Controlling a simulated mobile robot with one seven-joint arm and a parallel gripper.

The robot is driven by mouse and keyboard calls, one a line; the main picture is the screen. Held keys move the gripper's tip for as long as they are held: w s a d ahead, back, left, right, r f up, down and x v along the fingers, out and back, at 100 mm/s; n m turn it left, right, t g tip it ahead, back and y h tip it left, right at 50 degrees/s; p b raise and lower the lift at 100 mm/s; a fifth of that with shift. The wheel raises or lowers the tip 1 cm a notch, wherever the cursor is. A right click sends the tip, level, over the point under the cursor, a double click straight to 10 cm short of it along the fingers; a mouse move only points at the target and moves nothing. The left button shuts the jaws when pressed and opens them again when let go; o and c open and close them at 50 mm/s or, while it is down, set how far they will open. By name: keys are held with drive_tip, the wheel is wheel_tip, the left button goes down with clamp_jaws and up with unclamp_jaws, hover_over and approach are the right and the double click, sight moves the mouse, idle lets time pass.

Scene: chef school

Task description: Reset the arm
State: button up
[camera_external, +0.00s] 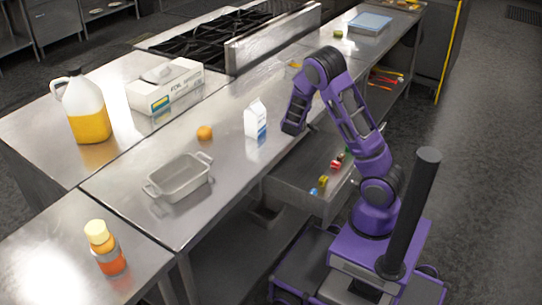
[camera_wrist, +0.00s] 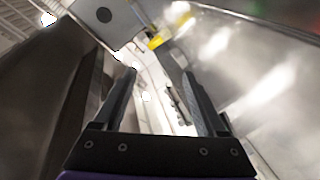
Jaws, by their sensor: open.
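My purple arm reaches up from its base and bends over the edge of the steel counter (camera_external: 235,150). My gripper (camera_external: 290,130) is at the end of the arm, pointing down, close to the right of a white and blue milk carton (camera_external: 255,120). In the wrist view my gripper (camera_wrist: 160,78) shows two dark fingers spread apart with nothing held between them. The exact gap between gripper and carton cannot be told.
An open drawer (camera_external: 299,190) with several small colored items juts out below the arm. An orange (camera_external: 205,132), a grey baking dish (camera_external: 180,178), a jug (camera_external: 83,108), a foil box (camera_external: 165,86) and an orange bottle (camera_external: 105,248) stand on the counters. Floor at right is clear.

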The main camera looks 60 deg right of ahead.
drive_tip(key=w+a+r+t+y, duration=0.3)
drive_tip(key=w+a+r+t, duration=0.4)
drive_tip(key=w+r, duration=0.45)
drive_tip(key=w+a+r+t+y+p, duration=0.1)
drive_tip(key=w+a+r+t+y, duration=0.1)
drive_tip(key=a+r+y, duration=0.65)
drive_tip(key=w+a+r+t+y, duration=0.1)
drive_tip(key=w+a+r+y, duration=0.25)
drive_tip(key=a+r, duration=0.95)
drive_tip(key=s+a+f+n+g, duration=0.1)
drive_tip(key=s+f+g, duration=0.2)
drive_tip(key=s+f, duration=0.4)
drive_tip(key=s+a+f+n+g, duration=0.2)
drive_tip(key=s+f, duration=0.5)
drive_tip(key=s, duration=1)
drive_tip(key=s+a+f+n+g, duration=0.1)
drive_tip(key=s+f+g, duration=0.3)
drive_tip(key=s+f, duration=0.4)
drive_tip(key=s+n, duration=0.1)
drive_tip(key=s, duration=0.3)
drive_tip(key=shift+a+y, duration=0.4)
drive_tip(key=shift+r, duration=0.1)
